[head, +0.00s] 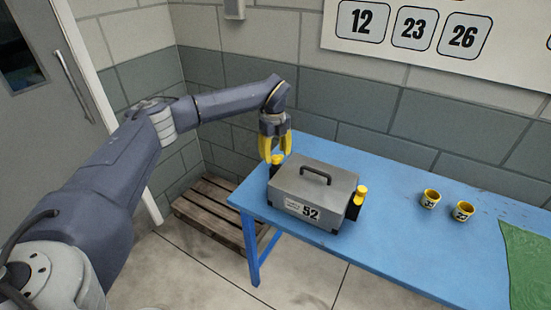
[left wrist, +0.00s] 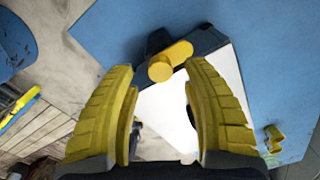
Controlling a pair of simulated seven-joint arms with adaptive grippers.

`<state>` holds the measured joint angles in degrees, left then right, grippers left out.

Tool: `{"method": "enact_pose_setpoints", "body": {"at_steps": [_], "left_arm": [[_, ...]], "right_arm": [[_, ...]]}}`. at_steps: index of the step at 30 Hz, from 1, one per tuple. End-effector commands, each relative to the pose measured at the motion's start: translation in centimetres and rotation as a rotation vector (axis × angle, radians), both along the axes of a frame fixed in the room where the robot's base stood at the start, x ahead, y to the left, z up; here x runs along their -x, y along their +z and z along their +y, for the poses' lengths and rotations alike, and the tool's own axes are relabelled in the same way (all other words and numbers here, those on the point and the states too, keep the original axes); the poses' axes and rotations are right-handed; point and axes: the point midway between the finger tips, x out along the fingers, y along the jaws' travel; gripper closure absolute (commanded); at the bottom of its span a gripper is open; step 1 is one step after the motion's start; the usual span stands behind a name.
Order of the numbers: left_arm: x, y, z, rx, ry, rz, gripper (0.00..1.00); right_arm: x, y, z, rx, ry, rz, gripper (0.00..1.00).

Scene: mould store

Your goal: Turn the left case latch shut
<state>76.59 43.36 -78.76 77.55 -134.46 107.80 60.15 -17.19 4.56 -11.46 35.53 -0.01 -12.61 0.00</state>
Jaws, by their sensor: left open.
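The grey case (head: 300,183) with a dark top handle and a "52" label stands on the blue table. Its left latch (head: 277,160) is a yellow lever on a dark mount at the case's left end. The left wrist view shows this latch (left wrist: 178,55) just beyond and between my fingertips, its lever lying slantwise. My left gripper (head: 275,157) is open, its yellow fingers pointing down at the left latch. In the left wrist view the gripper (left wrist: 160,72) holds nothing; I cannot tell whether it touches the latch. The right latch (head: 361,192) is at the opposite end.
A green cloth (head: 527,260) lies at the right edge. A wooden pallet (head: 210,212) is on the floor at left. A block wall rises behind the table.

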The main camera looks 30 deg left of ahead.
Motion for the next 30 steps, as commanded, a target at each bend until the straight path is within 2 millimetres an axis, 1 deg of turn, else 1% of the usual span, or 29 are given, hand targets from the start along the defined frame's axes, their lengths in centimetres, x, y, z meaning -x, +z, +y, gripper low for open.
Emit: {"method": "enact_pose_setpoints", "body": {"at_steps": [3,7,12,20,21,23,30], "left_arm": [[0.0,-1.2,-0.1,0.000,0.000,0.001,0.51],[0.0,-2.0,-0.1,0.000,-0.001,0.000,0.51],[-0.1,-2.3,-0.1,0.000,-0.001,-0.001,0.51],[-0.1,-2.4,-0.1,0.000,-0.001,-0.001,0.51],[-0.1,-2.4,-0.1,0.000,-0.001,0.000,0.52],[-0.1,-2.4,-0.1,0.000,-0.001,0.000,0.59],[0.0,-2.4,-0.1,0.000,-0.001,0.000,0.87]], "right_arm": [[0.0,0.0,0.0,0.000,0.000,0.000,0.56],[0.0,0.0,0.0,0.000,0.000,0.000,0.56],[0.0,0.0,0.0,0.000,0.000,0.000,0.56],[0.0,0.0,0.0,0.000,0.000,0.000,0.56],[0.0,0.0,0.0,0.000,0.000,0.000,0.56],[0.0,0.0,0.0,0.000,0.000,0.000,0.56],[0.0,0.0,0.0,0.000,0.000,0.000,0.56]]}}
